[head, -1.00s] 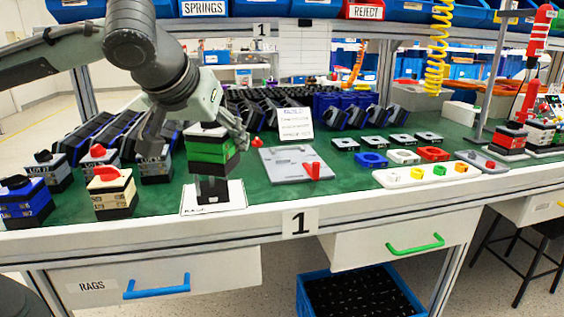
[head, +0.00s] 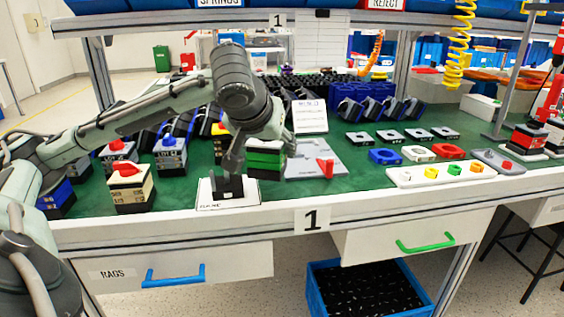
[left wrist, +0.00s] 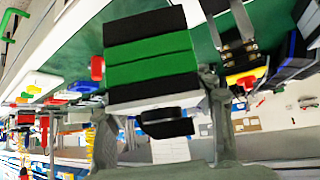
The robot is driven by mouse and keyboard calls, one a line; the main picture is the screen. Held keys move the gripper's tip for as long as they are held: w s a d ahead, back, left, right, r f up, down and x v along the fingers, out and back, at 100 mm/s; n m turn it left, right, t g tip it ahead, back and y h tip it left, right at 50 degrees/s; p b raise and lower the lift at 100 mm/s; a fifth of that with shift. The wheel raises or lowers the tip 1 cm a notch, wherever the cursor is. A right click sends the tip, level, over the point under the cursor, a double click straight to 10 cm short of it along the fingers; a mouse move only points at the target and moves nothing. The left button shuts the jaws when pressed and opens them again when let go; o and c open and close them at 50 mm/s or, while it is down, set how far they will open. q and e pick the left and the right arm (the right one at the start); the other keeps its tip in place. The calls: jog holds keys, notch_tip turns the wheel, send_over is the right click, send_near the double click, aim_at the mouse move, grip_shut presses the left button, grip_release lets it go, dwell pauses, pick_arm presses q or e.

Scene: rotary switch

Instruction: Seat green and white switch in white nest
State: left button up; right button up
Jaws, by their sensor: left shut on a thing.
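The green and white switch (head: 265,161), with black bands, is held between the fingers of my left gripper (head: 262,143). It hangs just right of and behind the black upright stand, roughly level. In the left wrist view the switch (left wrist: 152,62) fills the upper middle, with fingers of my left gripper (left wrist: 160,110) on both sides and its dark knob toward the palm. The white nest (head: 418,153) is a ring lying empty on the green bench to the right, between a blue and a red nest. My right gripper is not in view.
The black stand (head: 227,186) on its white base (head: 210,199) is empty. A grey board with a red handle (head: 325,168) lies between switch and nests. Blue (head: 384,156) and red (head: 449,151) nests flank the white one. A white knob tray (head: 398,179) lies in front.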

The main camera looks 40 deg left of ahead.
pick_arm(q)
jog(key=w+f, duration=0.1)
jog(key=w, duration=0.1)
jog(key=shift+w+d+f, duration=0.3)
jog(key=shift+w+f, duration=0.05)
jog(key=shift+f, duration=0.3)
jog(key=shift+f+b, duration=0.45)
jog(key=shift+f, duration=1.25)
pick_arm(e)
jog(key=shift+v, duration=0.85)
pick_arm(q)
jog(key=shift+f, duration=0.1)
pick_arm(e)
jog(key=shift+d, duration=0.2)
pick_arm(q)
jog(key=o, duration=1.3)
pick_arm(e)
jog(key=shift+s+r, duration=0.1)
